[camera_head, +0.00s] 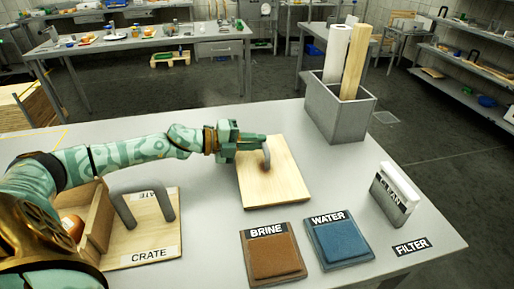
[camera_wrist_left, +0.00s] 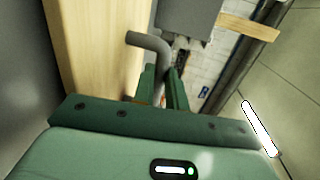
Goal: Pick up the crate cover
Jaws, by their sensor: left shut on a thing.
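The crate cover (camera_head: 275,190) is a pale wooden board with a curved grey handle (camera_head: 267,157), right of the table's middle. My left gripper (camera_head: 256,143) reaches over it from the left and is shut on the handle. In the left wrist view, the fingers (camera_wrist_left: 163,88) close around the bent grey handle (camera_wrist_left: 148,42), with the wooden board (camera_wrist_left: 95,45) beside them. I cannot tell whether the board touches the table. The wooden crate (camera_head: 95,225) stands at the left, partly hidden by my arm, with something orange inside. My right gripper is not in view.
A board marked CRATE (camera_head: 150,240) with a grey U-shaped bar lies at left. A brown BRINE pad (camera_head: 274,255), a blue WATER pad (camera_head: 338,242) and a white block marked CLEAN (camera_head: 394,195) are at right. A grey bin (camera_head: 338,112) stands at the back.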

